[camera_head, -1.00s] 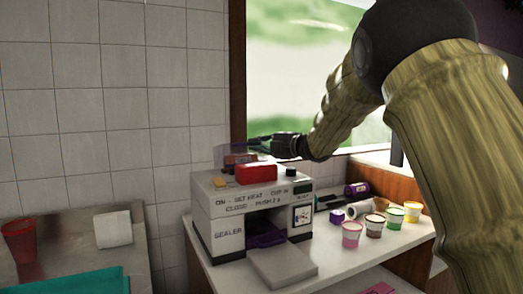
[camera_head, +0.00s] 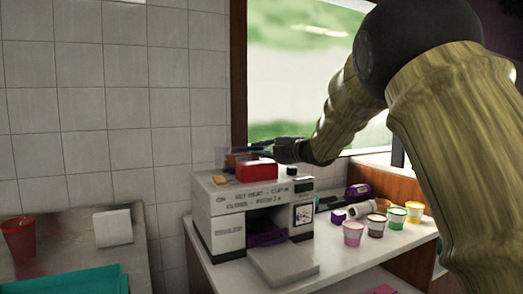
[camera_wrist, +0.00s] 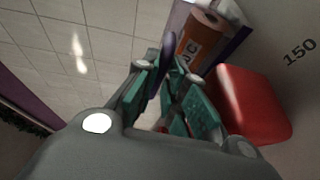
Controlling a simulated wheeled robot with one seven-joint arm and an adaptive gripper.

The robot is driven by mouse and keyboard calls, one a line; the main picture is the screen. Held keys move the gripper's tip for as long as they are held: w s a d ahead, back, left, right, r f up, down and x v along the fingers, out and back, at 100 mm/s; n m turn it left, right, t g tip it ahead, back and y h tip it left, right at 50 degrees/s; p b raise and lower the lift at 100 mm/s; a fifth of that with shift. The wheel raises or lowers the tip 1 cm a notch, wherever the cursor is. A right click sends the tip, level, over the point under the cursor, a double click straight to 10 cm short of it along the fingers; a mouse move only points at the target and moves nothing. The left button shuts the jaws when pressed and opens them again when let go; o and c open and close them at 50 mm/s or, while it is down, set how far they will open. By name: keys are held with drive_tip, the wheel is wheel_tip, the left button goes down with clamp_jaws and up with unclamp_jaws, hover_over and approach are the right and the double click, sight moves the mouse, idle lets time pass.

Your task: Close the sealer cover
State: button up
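The sealer (camera_head: 228,232) is a pale grey box with black lettering on the counter. My gripper (camera_head: 255,145) is above the back of the sealer, behind the red block, pointing left. In the wrist view, its teal fingers (camera_wrist: 167,92) are apart, with a thin dark purple strip (camera_wrist: 168,55) between them. Contact with it is unclear.
An orange roll (camera_wrist: 202,32) is just beyond my fingers, with the red block close on their right. Several small coloured cups (camera_head: 353,233) and a purple-ended jar (camera_head: 358,191) stand right of the sealer. A grey plate (camera_head: 284,263) juts out in front. The window is behind.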

drive_tip(key=o, duration=0.4)
drive_tip(key=shift+a+f, duration=0.1)
drive_tip(key=shift+a, duration=0.05)
drive_tip(key=shift+o, duration=0.2)
drive_tip(key=shift+s+d, duration=0.3)
drive_tip(key=shift+d, duration=0.15)
drive_tip(key=v, duration=1.1)
